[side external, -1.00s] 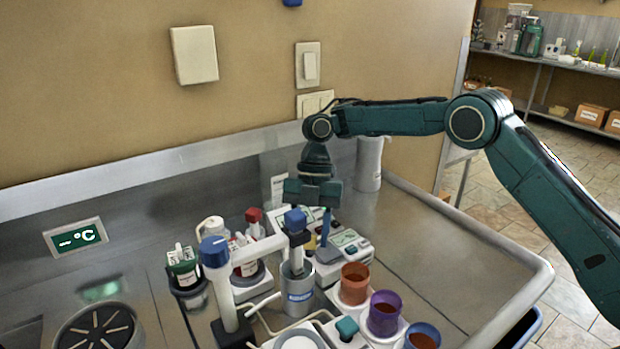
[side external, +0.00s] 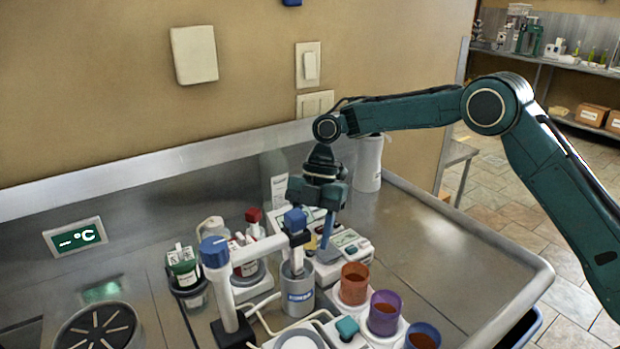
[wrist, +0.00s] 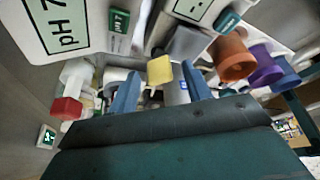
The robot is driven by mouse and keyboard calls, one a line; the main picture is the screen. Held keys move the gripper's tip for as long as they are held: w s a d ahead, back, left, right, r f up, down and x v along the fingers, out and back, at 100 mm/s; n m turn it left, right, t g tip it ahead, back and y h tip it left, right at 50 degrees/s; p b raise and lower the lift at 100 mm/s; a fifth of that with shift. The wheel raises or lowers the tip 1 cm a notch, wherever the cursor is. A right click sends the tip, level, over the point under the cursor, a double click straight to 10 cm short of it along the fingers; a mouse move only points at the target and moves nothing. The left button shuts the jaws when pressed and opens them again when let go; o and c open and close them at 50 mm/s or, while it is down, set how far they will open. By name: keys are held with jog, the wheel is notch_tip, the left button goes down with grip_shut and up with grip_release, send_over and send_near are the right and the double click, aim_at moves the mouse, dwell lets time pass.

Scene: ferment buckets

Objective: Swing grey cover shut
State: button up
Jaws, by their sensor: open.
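A small grey block (side external: 326,256), which looks like the grey cover, is at the left end of a white benchtop meter (side external: 351,254). A grey face (wrist: 188,45) shows beside the meter in the wrist view; I cannot tell its exact angle. My gripper (side external: 323,242) points down just above the meter's left end, and its blue fingers partly hide that area. In the wrist view my gripper (wrist: 160,87) has its fingers spread with nothing clamped between them. A yellow-topped item (wrist: 160,70) shows beyond the gap. Contact with the cover cannot be made out.
Orange (side external: 353,290), purple (side external: 383,318) and blue (side external: 422,337) cups stand to the right. The steel bench at right (side external: 440,250) is clear.

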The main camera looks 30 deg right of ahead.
aim_at(339, 252)
jog(key=m+t, duration=0.1)
jog(key=m, duration=0.3)
jog(key=shift+s+y, duration=0.1)
jog(key=shift+y, duration=0.2)
jog(key=m+t, duration=0.2)
jog(key=m, duration=0.2)
jog(key=shift+s, duration=0.15)
jog(key=m+t, duration=0.1)
jog(key=m, duration=0.2)
jog(key=shift+m, duration=0.3)
jog(key=m+t, duration=0.1)
jog(key=m, duration=0.1)
jog(key=m+h, duration=0.1)
jog(key=m, duration=0.1)
jog(key=shift+s+t, duration=0.15)
jog(key=shift+t, duration=0.25)
jog(key=v, duration=1.4)
jog(key=s+d+r+m+h, duration=0.1)
jog(key=s+d, duration=0.3)
jog(key=s, duration=0.4)
jog(key=s+d+r+m+t+h, duration=0.1)
jog(key=s+d+r+m, duration=0.3)
jog(key=s, duration=0.4)
jog(key=shift+s+d+r+t, duration=0.3)
jog(key=shift+s+d, duration=0.1)
jog(key=shift+d, duration=0.4)
